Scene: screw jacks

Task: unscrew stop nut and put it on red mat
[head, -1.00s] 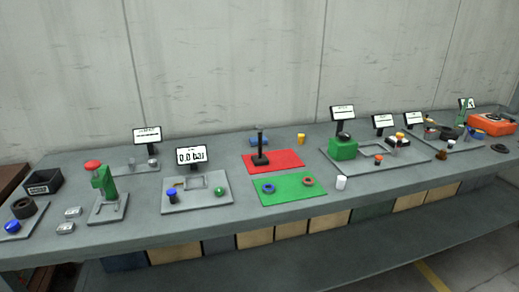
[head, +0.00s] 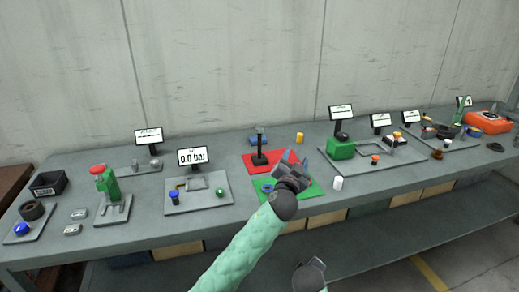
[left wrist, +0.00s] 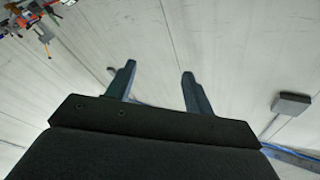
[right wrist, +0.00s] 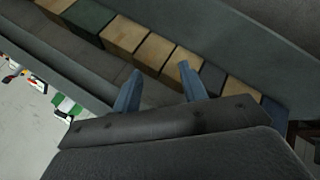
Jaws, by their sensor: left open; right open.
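The red mat (head: 249,166) lies mid-bench. A dark upright post on a block (head: 260,158) stands on it. The green mat (head: 314,189) lies in front, with a blue ring (head: 267,188) showing at its left; its other ring is hidden behind my left gripper. I cannot tell which part is the stop nut. My left gripper (head: 294,161) is open and empty over the mats in the head view; its spread fingers (left wrist: 159,74) show in the left wrist view. My right gripper is open and empty in the right wrist view (right wrist: 156,80); only part of that arm shows low in the head view.
A plate with a 0.0 bar display (head: 192,157) stands left of the mats. A white cylinder (head: 337,183) and a yellow cup (head: 299,138) stand nearby. A green block device (head: 341,150) stands right. Boxes (right wrist: 122,35) sit under the bench.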

